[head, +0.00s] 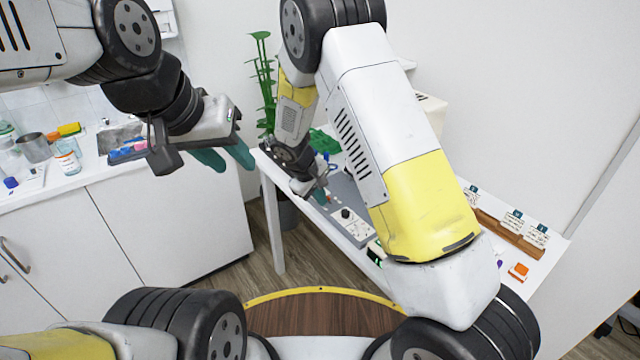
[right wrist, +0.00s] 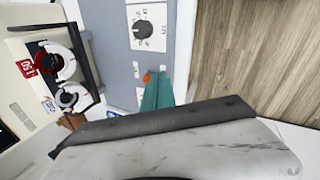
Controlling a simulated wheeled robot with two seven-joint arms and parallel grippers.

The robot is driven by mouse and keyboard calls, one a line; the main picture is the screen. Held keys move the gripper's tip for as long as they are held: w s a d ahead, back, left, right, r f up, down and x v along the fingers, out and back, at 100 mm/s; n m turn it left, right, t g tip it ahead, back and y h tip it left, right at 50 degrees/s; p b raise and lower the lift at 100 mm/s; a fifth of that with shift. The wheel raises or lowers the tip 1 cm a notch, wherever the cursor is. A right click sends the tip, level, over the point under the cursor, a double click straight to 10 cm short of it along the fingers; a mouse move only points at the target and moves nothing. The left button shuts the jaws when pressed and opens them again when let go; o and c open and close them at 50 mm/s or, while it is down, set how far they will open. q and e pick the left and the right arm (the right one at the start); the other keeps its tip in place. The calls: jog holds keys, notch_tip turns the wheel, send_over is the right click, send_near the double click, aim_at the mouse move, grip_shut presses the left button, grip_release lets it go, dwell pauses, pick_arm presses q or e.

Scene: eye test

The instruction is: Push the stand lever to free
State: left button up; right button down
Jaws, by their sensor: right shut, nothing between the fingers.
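A grey device with a white panel (head: 355,228) and a black dial (head: 345,213) lies on the white table. The dial also shows in the right wrist view (right wrist: 143,29). A small orange piece (right wrist: 147,77) sits by the panel at my right fingertips; I cannot tell if it is the stand lever or whether the fingers touch it. My right gripper (head: 322,196) is shut and empty at the device's left part. Its teal fingers (right wrist: 158,90) show in the right wrist view, pressed together. My left gripper (head: 236,164) is open and empty, in the air left of the table.
Behind the right gripper stands a tall green plant-like thing (head: 264,85). A wooden rack with labelled cards (head: 508,232) and an orange block (head: 518,271) lie at the table's right. A counter (head: 85,180) with jars and a tray is at left. Wood floor lies before the table.

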aim_at(329, 198)
jog(key=shift+w+d+r+g+y, duration=0.2)
jog(key=shift+d+r+g+y, duration=0.1)
jog(key=shift+y, duration=0.2)
jog(key=shift+w+d+r+g+y, duration=0.1)
jog(key=shift+d+g+y, duration=0.05)
jog(key=shift+g+y, duration=0.15)
jog(key=g+y, duration=0.1)
jog(key=w+d+g+y, duration=0.1)
jog(key=y, duration=0.1)
jog(key=shift+w+d+r, duration=0.1)
jog(key=shift+d+r, duration=0.2)
jog(key=shift+r, duration=0.05)
jog(key=shift+a, duration=0.15)
jog(key=shift+r, duration=0.8)
jog(key=shift+r, duration=0.1)
